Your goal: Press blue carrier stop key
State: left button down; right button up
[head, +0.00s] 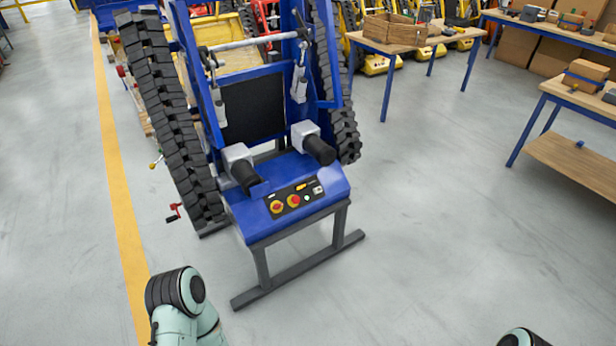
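The blue tracked carrier (262,190) stands in the middle of the head view, raised on a grey stand (262,262). Its sloping blue front holds a black control panel (295,198). On the panel are a red round control on yellow (277,207), a second red and yellow one (293,201), and a small light-coloured element (317,190). Labels are too small to read, so I cannot tell which is the stop key. Part of my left arm shows at the bottom left and a bit of my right arm at the bottom right. Neither gripper is in view, and nothing of mine touches the panel.
Two black-ended cylinders (320,150) stick out above the panel. Black rubber tracks (165,110) flank the carrier, with a red crank (174,213) at left. A workbench with a wooden crate (388,30) and more benches stand at right. Floor in front is clear.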

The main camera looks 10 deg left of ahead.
aim_at(295, 199)
jog(key=i+j, duration=0.15)
jog(key=i, duration=0.65)
jog(key=i+j, duration=0.1)
jog(key=i, duration=0.7)
jog(key=i+j+z, duration=0.15)
jog(key=i, duration=0.25)
jog(key=j, duration=0.05)
